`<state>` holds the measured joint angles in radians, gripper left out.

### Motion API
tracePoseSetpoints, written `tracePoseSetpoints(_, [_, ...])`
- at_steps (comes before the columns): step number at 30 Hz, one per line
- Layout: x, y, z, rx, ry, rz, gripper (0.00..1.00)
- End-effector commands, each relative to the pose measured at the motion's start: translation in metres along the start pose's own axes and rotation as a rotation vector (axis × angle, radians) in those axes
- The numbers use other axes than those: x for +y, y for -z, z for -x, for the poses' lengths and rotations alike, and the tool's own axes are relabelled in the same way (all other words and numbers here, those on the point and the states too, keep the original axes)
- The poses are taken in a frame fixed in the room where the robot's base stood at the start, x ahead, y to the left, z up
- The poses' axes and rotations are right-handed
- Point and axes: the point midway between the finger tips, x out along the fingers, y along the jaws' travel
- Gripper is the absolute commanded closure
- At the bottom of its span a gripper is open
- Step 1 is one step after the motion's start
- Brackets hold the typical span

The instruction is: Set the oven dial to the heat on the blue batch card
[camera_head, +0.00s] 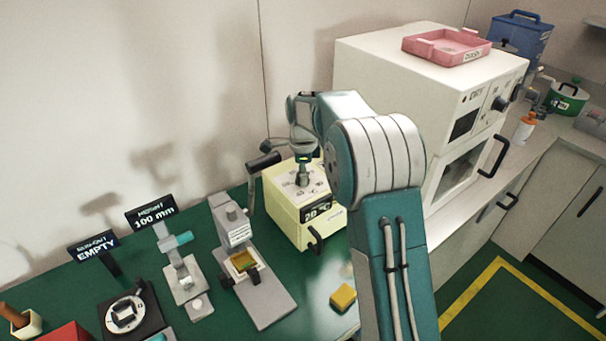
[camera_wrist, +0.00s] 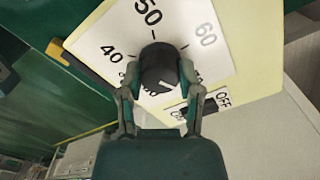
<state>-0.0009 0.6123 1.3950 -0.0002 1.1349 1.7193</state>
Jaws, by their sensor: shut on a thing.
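The oven is a small cream box (camera_head: 285,212) on the green bench in the head view, with a dark display on its front that seems to read in the twenties °C. In the wrist view its white dial plate (camera_wrist: 205,55) shows 40, 50 and 60 around a black dial (camera_wrist: 157,66). My gripper (camera_wrist: 160,92) is shut on this dial, one finger on each side. In the head view my gripper (camera_head: 303,180) reaches down onto the oven top. A white mark shows on the dial's near side, but its exact setting is unclear. I cannot make out a blue batch card.
A larger white oven (camera_head: 400,70) with a pink tray (camera_head: 446,46) on top stands to the right. A press-like stand (camera_head: 262,290), a yellow block (camera_head: 343,297) and signs reading EMPTY (camera_head: 92,246) and 100 mm (camera_head: 151,216) stand on the bench.

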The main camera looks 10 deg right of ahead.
Motion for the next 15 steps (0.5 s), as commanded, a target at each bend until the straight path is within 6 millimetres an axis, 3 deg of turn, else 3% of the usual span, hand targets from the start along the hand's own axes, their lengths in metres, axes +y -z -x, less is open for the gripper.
tracePoseSetpoints(15, [-0.0004, -0.0017, -0.0021, -0.002, 0.001, -0.050, 1.00])
